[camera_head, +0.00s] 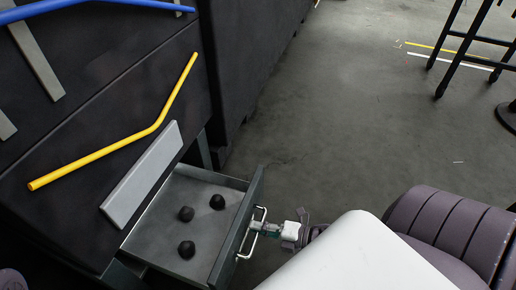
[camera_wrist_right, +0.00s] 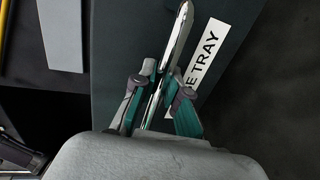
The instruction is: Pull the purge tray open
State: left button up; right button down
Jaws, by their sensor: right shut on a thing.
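The purge tray (camera_head: 188,263) is a grey metal drawer in the head view at lower middle. It stands pulled out from under the dark gantry body, and its inside shows several black knobs. A silver bar handle (camera_head: 263,215) is fixed to its front panel. My right gripper (camera_head: 262,229) is shut on this handle. In the right wrist view the fingers (camera_wrist_right: 160,95) with teal pads sit on both sides of the shiny handle (camera_wrist_right: 178,40), beside a white label (camera_wrist_right: 205,55) reading "E TRAY". My left gripper is not in view.
A grey plate (camera_head: 143,175) and a bent yellow rod (camera_head: 120,143) are on the dark gantry body above the tray. A blue tube (camera_head: 100,2) runs at the top left. The floor (camera_head: 340,110) to the right is open. A dark stand (camera_head: 468,45) is far off at upper right.

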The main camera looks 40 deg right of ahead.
jog(key=c, duration=1.2)
grip_release()
jog(key=shift+s, duration=0.1)
jog(key=v, duration=1.2)
